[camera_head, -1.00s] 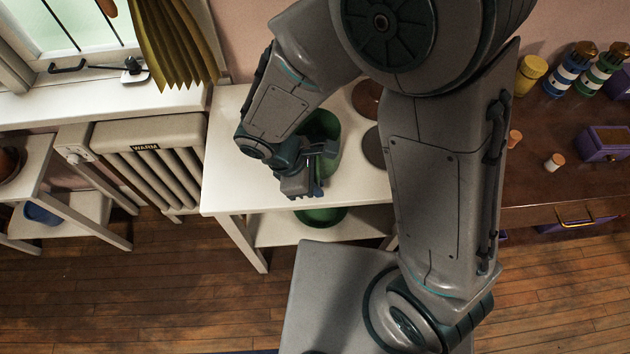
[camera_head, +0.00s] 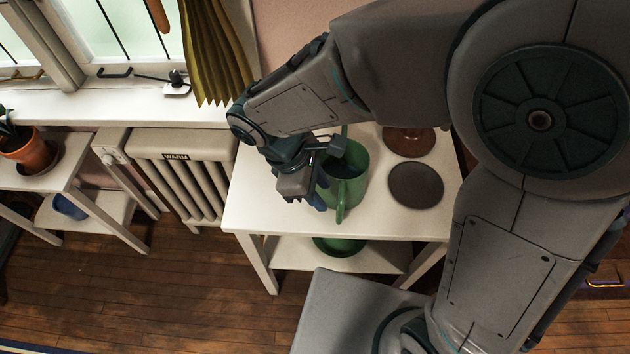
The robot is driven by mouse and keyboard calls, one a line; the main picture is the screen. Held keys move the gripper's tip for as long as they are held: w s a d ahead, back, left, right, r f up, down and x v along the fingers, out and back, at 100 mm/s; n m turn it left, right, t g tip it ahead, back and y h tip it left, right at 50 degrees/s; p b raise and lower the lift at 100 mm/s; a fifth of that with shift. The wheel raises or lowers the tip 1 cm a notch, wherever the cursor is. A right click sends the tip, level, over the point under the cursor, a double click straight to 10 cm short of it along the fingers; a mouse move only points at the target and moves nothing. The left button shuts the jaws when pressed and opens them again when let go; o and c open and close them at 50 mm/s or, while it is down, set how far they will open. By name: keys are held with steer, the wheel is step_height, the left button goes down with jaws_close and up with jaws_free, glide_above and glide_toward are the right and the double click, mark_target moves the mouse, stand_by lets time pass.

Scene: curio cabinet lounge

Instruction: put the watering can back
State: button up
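The green watering can (camera_head: 349,187) stands on the top of the white side table (camera_head: 250,205). It looks like an open-topped can with a handle on its near side and a thin part rising at the back. My gripper (camera_head: 312,202) is low over the table at the can's left side, very close to it or touching. The fingers are small and partly hidden by the wrist, so I cannot see whether they are open or shut. A green dish (camera_head: 340,246) sits on the table's lower shelf.
A radiator (camera_head: 185,160) stands left of the table under the windowsill. Further left, a white stand (camera_head: 70,170) holds a potted plant (camera_head: 27,150) and, lower, a blue pot (camera_head: 70,206). Wood floor in front is clear.

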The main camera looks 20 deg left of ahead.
steer(key=w+d+r+m+t+y, duration=0.1)
steer(key=d+r+m, duration=0.3)
steer(key=d+m, duration=0.5)
steer(key=w+d+r+m+t+y, duration=0.1)
steer(key=d+r+m+y, duration=0.2)
steer(key=d+m, duration=0.7)
steer(key=shift+d+r+m+y, duration=0.35)
steer(key=shift+d+r, duration=0.6)
steer(key=shift+d, duration=1.75)
